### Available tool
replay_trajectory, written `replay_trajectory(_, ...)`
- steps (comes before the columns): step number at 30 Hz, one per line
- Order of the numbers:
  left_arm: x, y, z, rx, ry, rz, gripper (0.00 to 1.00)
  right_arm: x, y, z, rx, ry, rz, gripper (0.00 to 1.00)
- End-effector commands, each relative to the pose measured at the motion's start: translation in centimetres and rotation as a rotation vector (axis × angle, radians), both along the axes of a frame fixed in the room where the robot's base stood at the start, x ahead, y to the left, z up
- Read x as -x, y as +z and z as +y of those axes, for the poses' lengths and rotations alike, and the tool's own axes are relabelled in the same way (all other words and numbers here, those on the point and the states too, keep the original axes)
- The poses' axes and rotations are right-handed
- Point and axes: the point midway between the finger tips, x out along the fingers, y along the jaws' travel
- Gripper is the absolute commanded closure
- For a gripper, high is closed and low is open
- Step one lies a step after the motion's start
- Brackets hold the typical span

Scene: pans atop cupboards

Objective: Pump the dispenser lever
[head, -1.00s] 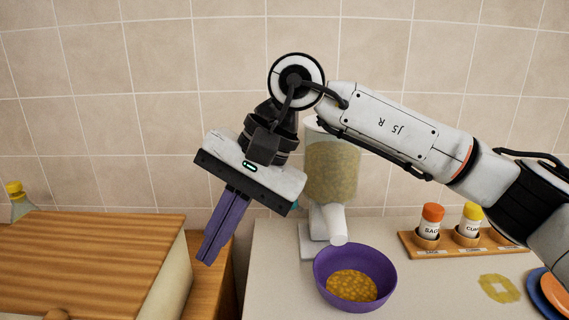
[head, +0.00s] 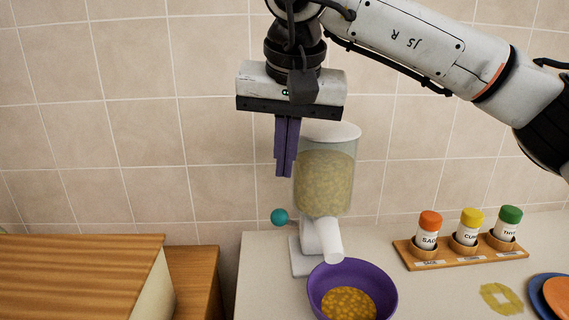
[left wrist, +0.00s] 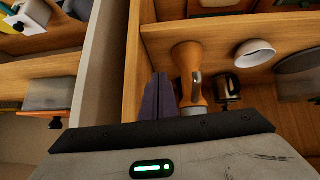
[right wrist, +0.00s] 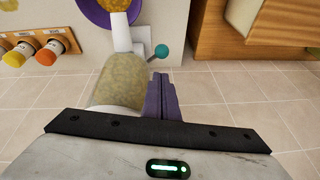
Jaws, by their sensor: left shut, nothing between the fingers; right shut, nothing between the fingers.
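The dispenser (head: 325,185) stands on the counter against the tiled wall, a clear hopper full of cereal on a white base. Its lever ends in a teal ball (head: 279,217) at the left side of the base; the ball also shows in the right wrist view (right wrist: 161,51). A purple bowl (head: 384,297) holding cereal sits under the spout. My right gripper (head: 284,176) is shut and empty, fingers pointing down, above the teal ball and left of the hopper. My left gripper (left wrist: 160,78) shows only in its wrist view, shut and empty, near open shelves.
A wooden rack (head: 405,254) with several spice jars stands right of the bowl. A yellow item (head: 500,298) and a blue plate (head: 540,290) lie at the right. A wooden-topped cupboard (head: 75,270) is at the left. The left wrist view shows an orange object (left wrist: 188,62) on a shelf.

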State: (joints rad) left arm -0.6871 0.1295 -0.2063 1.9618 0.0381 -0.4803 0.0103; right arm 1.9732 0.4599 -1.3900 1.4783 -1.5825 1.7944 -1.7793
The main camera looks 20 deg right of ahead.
Motion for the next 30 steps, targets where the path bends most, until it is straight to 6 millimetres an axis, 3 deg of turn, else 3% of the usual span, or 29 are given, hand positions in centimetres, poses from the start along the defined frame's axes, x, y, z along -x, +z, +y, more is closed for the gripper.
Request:
replay_trajectory(6, -0.1, 0.1, -0.1, 0.001, -0.001, -0.005, 1.0, -1.5, -4.0, -0.2, 0.001, 0.0, 0.003, 1.0)
replay_trajectory(12, -0.2, 0.2, -0.1, 0.002, -0.001, -0.007, 1.0, -2.4, -6.4, -0.2, 0.001, -0.001, 0.003, 1.0)
replay_trajectory(30, -0.1, -0.1, -0.1, 0.0, -0.001, -0.002, 1.0, -3.0, -7.3, -0.1, 0.002, 0.002, -0.008, 1.0)
